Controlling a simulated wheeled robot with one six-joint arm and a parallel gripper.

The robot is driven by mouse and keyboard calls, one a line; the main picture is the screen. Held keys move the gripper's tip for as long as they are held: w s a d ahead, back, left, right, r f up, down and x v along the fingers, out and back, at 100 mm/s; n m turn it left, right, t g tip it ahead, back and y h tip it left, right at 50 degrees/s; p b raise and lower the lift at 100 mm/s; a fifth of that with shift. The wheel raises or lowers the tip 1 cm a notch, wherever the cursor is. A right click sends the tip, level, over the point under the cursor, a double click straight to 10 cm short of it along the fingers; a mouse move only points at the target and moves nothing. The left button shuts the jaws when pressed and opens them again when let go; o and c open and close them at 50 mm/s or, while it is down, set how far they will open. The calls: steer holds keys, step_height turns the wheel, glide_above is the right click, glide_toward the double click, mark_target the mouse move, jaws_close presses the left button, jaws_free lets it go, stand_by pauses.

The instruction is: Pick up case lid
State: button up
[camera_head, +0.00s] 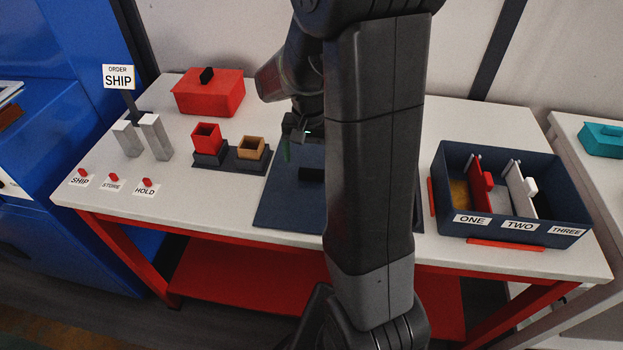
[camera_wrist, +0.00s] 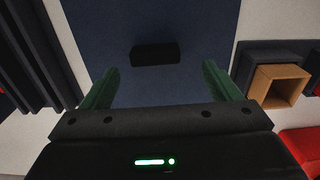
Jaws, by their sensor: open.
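A dark blue flat panel (camera_head: 280,200), which looks like the case lid, lies on the white table, partly hidden behind my arm. It has a black block-like handle (camera_head: 311,174). In the wrist view the panel (camera_wrist: 205,25) fills the upper middle, with its black handle (camera_wrist: 155,54) ahead of the fingers and roughly centred between them. My gripper (camera_wrist: 160,67) is open and empty, with green fingers spread wider than the handle. In the head view my gripper (camera_head: 288,151) is above the panel, near the handle. A dark blue open case (camera_head: 545,162) stands at the right.
The case has dividers and labels ONE, TWO and THREE. Left of the panel are a red holder (camera_head: 206,138) and a tan one (camera_head: 250,150) on dark bases. A red box (camera_head: 208,95) with a black knob stands behind them. Red buttons and a SHIP sign (camera_head: 118,77) are far left.

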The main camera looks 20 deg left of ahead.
mark_target(311, 170)
steer(key=shift+d+f, duration=0.15)
steer(key=shift+f, duration=1)
steer(key=shift+d+f, duration=0.15)
steer(key=shift+f, duration=1)
steer(key=c, duration=1.2)
